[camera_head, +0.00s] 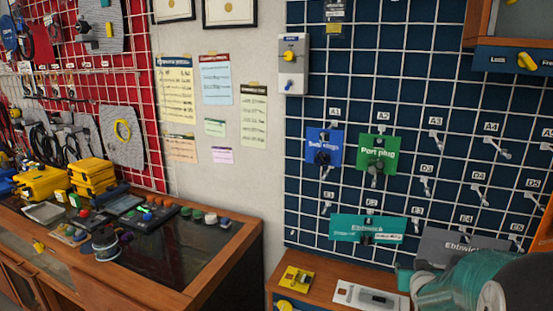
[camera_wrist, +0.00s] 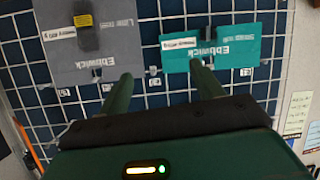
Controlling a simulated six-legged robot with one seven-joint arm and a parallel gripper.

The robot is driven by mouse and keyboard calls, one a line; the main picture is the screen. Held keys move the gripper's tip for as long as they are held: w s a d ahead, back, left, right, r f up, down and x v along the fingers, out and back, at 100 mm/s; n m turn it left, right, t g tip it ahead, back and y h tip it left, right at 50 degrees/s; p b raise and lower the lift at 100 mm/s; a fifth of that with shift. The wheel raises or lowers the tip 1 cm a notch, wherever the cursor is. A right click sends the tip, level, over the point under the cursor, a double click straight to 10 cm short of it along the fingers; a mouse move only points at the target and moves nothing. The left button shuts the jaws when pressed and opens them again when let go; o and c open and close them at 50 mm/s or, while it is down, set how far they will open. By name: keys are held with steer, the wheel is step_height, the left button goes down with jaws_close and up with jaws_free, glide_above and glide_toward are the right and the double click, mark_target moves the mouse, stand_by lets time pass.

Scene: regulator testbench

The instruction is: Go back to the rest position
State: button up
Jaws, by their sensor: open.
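My gripper (camera_wrist: 160,80) is open and empty in the wrist view, its two dark green fingers spread apart in front of the blue grid board. The grey Ebbwick card (camera_wrist: 75,42) lies beyond the left finger and the teal Ebbwick card (camera_wrist: 225,48) beyond the right finger; both appear upside down. I cannot tell how far the fingertips are from the board. In the head view, my teal arm (camera_head: 455,282) fills the lower right corner, covering part of the grey card (camera_head: 445,243); the teal card (camera_head: 365,228) hangs clear to its left.
A wooden bench (camera_head: 320,272) with a yellow card (camera_head: 296,280) and a white card (camera_head: 372,297) stands below the board. Blue (camera_head: 323,148) and green (camera_head: 378,153) cards hang higher. A cluttered workbench (camera_head: 200,268) is at left. A shelf unit (camera_head: 520,57) juts out upper right.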

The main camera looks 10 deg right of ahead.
steer(key=s+a+r+g+y, duration=0.1)
steer(key=s+a+r, duration=0.15)
steer(key=a, duration=0.35)
steer(key=s+a+r+n+g+y, duration=0.1)
steer(key=s+a+r, duration=0.15)
steer(key=a, duration=0.25)
steer(key=s+a+r+g+y, duration=0.1)
steer(key=s+a+r, duration=0.15)
steer(key=a, duration=0.35)
steer(key=s+a+n+g+y, duration=0.1)
steer(key=s+a, duration=0.4)
steer(key=s, duration=0.3)
steer(key=s+a+r+n+g+y, duration=0.1)
steer(key=s+a+g, duration=0.1)
steer(key=s+a, duration=0.4)
steer(key=shift+s+a+n+y, duration=0.15)
steer(key=shift+s+n+y, duration=0.15)
steer(key=shift+s, duration=0.7)
steer(key=c, duration=0.7)
steer(key=shift+o, duration=0.2)
steer(key=shift+d, duration=0.2)
